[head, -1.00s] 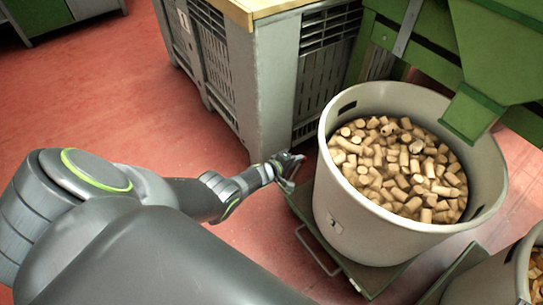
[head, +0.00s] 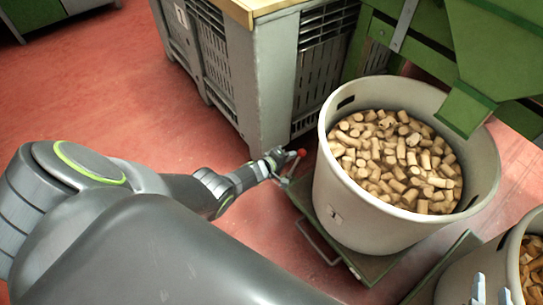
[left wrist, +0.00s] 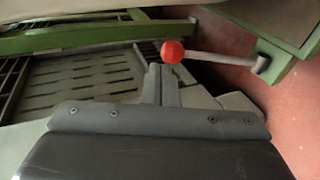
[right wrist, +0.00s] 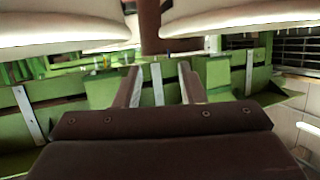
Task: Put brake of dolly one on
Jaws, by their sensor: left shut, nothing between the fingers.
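The green dolly one (head: 367,270) carries a pale tub (head: 355,228) labelled 1 and full of corks. Its brake lever (left wrist: 222,58) is a grey rod with a red ball knob (left wrist: 173,51), which also shows in the head view (head: 301,153). My left gripper (head: 286,160) is shut and empty beside the knob. In the left wrist view its fingertips (left wrist: 160,66) lie just below and left of the knob; I cannot tell if they touch. My right gripper (head: 490,292) is open and empty by the second tub; its parted fingers show in the right wrist view (right wrist: 159,82).
A grey slatted crate (head: 268,85) stands close behind my left gripper. A green hopper with a chute (head: 465,108) hangs over the tub. A second tub (head: 460,278) with corks stands at the lower right. The red floor (head: 130,105) is clear at the left.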

